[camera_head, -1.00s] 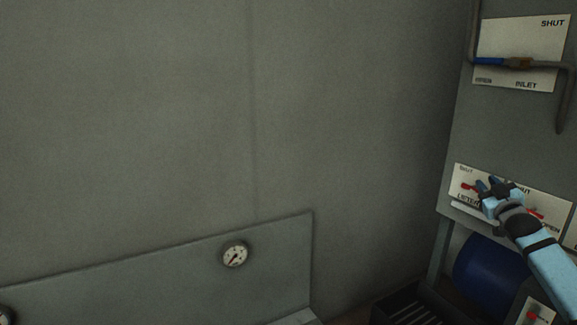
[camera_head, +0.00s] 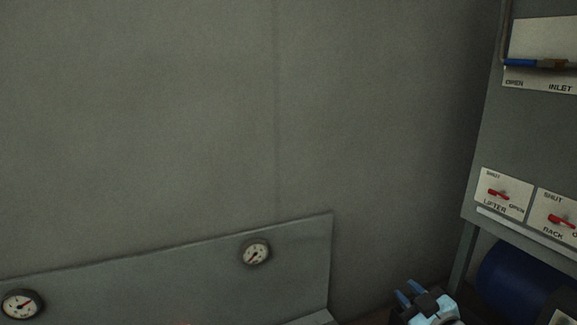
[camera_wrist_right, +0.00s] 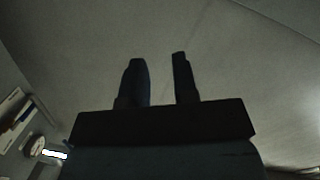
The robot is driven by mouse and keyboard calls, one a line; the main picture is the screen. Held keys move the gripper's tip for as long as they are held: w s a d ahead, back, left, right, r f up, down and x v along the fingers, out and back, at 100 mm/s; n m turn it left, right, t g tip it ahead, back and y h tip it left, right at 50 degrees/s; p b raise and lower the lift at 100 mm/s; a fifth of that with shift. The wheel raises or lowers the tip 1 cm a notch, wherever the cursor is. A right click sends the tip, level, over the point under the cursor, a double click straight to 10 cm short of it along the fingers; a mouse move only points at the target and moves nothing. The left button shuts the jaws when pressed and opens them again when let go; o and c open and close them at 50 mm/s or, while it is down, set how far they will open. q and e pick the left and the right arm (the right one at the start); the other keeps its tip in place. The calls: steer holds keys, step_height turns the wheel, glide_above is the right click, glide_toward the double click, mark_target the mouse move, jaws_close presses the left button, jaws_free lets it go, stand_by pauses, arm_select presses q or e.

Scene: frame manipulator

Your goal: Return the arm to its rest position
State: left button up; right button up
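My right gripper (camera_head: 409,297) is at the bottom of the head view, right of centre, below and to the left of the valve panel. Its blue fingers point up and to the left, apart from the panel. In the right wrist view, the two dark fingers (camera_wrist_right: 160,85) stand apart with a gap between them and nothing in it. Most of my right arm is below the frame. My left gripper and arm are in neither view.
The panel at right carries the LIFTER valve (camera_head: 499,194) and RACK valve (camera_head: 562,220), both with red handles. The INLET pipe handle (camera_head: 520,63) is blue. A blue cylinder (camera_head: 515,280) lies below. Two gauges (camera_head: 257,251) sit on a low grey board (camera_head: 150,285). Bare wall fills the middle.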

steer(key=s+a+r+y, duration=0.35)
steer(key=s+a, duration=0.35)
steer(key=s, duration=0.3)
steer(key=s+a+r+y, duration=0.2)
steer(key=s+a+r, duration=0.4)
steer(key=s, duration=0.5)
arm_select(q)
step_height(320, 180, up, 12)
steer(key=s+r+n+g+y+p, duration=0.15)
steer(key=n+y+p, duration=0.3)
steer(key=p, duration=2.45)
arm_select(e)
step_height(320, 180, up, 11)
steer(key=s+m+g+h, duration=0.1)
steer(key=m+h, duration=0.3)
steer(key=m, duration=0.2)
arm_select(q)
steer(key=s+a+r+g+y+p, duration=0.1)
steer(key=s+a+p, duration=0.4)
steer(key=p, duration=1.6)
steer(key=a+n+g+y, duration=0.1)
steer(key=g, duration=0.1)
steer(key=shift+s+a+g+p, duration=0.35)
arm_select(e)
steer(key=s+d+r+g+h, duration=0.2)
steer(key=s+d+g+h, duration=0.1)
steer(key=s+d+g, duration=0.1)
steer(key=shift+s+d+g, duration=0.3)
steer(key=shift+s+d, duration=0.3)
steer(key=shift+d, duration=0.6)
